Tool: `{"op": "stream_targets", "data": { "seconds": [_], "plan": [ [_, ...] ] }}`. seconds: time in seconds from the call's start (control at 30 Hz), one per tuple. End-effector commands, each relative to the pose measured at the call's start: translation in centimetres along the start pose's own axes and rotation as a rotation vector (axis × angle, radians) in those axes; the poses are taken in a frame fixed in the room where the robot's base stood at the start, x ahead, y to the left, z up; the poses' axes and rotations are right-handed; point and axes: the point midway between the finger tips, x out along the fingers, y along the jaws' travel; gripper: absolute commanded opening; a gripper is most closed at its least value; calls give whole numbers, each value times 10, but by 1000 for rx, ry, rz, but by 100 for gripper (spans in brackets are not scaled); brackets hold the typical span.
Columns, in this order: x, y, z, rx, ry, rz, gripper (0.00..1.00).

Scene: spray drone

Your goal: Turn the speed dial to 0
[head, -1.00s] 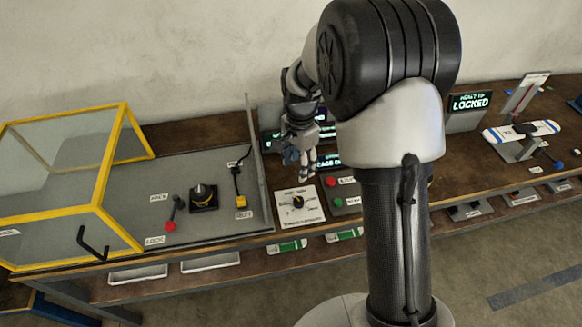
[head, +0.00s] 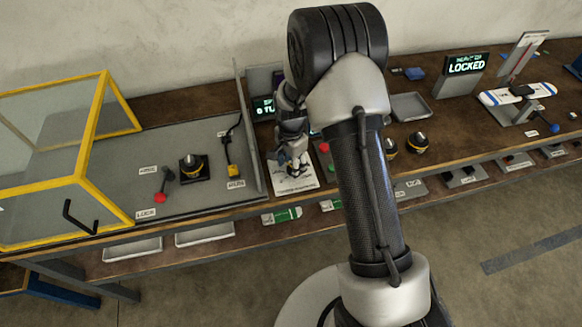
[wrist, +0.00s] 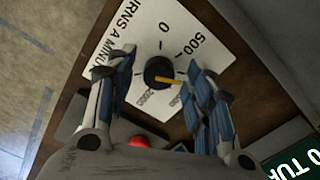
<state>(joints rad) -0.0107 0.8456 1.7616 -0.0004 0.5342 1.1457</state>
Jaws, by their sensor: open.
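The speed dial (wrist: 158,70) is a round black knob with a yellow pointer, on a white printed plate (wrist: 118,55). In the wrist view its pointer points right and slightly down, away from the 0 printed above the knob and below the 500. Smaller labels under the knob are hard to read. My gripper (wrist: 160,76) is open, with one blue-grey finger on each side of the knob and a visible gap on both sides. In the head view my gripper (head: 292,163) is over the plate (head: 295,183) and hides the knob.
A red button (wrist: 140,141) is close to the plate, near my gripper's base. A green display (wrist: 296,155) is at lower right in the wrist view. Left of the plate are an upright panel (head: 250,130), a yellow-framed clear case (head: 90,140) and a red-knobbed lever (head: 161,194).

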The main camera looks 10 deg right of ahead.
Motion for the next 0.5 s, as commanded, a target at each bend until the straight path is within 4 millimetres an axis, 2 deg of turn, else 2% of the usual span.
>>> {"op": "stream_targets", "data": {
  "seconds": [0.1, 0.37, 0.5],
  "plan": [
    [7, 0, 0, 0, 0, 0, 48],
    [8, 0, 0, 0, 0, -1, 48],
    [8, 0, 0, 0, 0, 0, 41]
  ]
}}
